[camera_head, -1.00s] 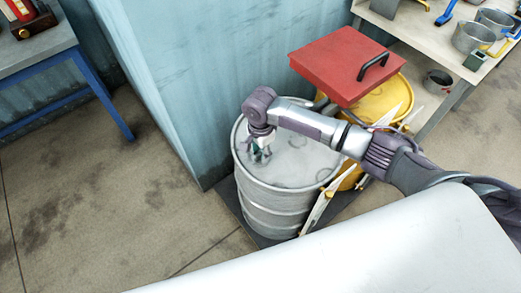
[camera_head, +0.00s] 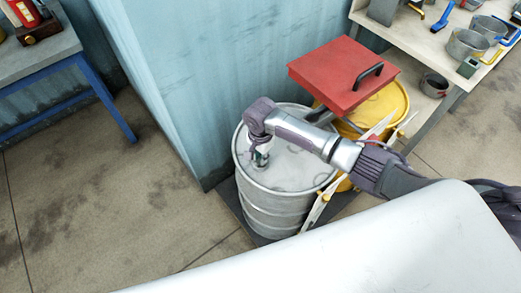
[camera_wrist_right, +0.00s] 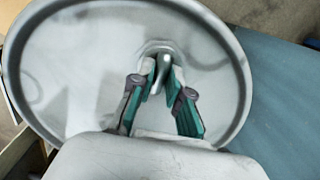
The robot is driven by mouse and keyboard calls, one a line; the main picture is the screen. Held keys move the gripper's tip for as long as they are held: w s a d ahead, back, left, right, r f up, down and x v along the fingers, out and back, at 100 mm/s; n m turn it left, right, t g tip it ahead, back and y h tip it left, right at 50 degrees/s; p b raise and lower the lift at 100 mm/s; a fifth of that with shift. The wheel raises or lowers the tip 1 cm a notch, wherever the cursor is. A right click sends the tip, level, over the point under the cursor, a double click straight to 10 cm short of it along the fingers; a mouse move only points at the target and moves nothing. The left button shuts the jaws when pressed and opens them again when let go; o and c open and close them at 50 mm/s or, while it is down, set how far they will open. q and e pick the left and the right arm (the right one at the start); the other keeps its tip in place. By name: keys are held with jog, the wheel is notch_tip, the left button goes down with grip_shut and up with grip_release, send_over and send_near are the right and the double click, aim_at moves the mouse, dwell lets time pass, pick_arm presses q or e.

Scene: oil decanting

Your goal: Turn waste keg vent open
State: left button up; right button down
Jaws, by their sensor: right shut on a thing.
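The waste keg is a light grey metal drum (camera_head: 283,208) standing on a dark base by the blue wall. Its round lid (camera_wrist_right: 75,75) fills much of the right wrist view. The vent (camera_wrist_right: 165,62) is a small metal piece rising from the lid near its rim. My right gripper (camera_head: 262,158) points down over the lid's left part. In the right wrist view its teal-padded fingers (camera_wrist_right: 163,80) are closed about the vent, which partly hides between them. Whether the vent is open cannot be told. My left gripper is not in view.
A yellow drum (camera_head: 385,106) with a raised red lid (camera_head: 338,75) stands behind the grey drum. A bench (camera_head: 425,40) with metal pots is at the upper right. A blue-legged table (camera_head: 45,65) is at the upper left. Floor at left is clear.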

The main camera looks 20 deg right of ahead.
jog(key=n+p, duration=0.1)
jog(key=p, duration=0.1)
jog(key=shift+a+r+n+p, duration=0.1)
jog(key=shift+r+n+p, duration=0.2)
jog(key=shift+r+p, duration=0.1)
jog(key=shift+f+n+p, duration=0.15)
jog(key=shift+n+p, duration=0.15)
jog(key=shift+n, duration=0.2)
jog(key=shift+f+n+p, duration=0.15)
jog(key=shift+n+p, duration=0.2)
jog(key=shift+n, duration=0.55)
jog(key=n+p, duration=0.1)
jog(key=n, duration=0.1)
jog(key=shift+n, duration=0.4)
jog(key=n, duration=0.3)
jog(key=shift+n+p, duration=0.3)
jog(key=shift+p, duration=0.05)
pick_arm(q)
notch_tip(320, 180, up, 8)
jog(key=shift+p, duration=0.35)
pick_arm(e)
jog(key=n, duration=0.5)
jog(key=shift+n, duration=0.4)
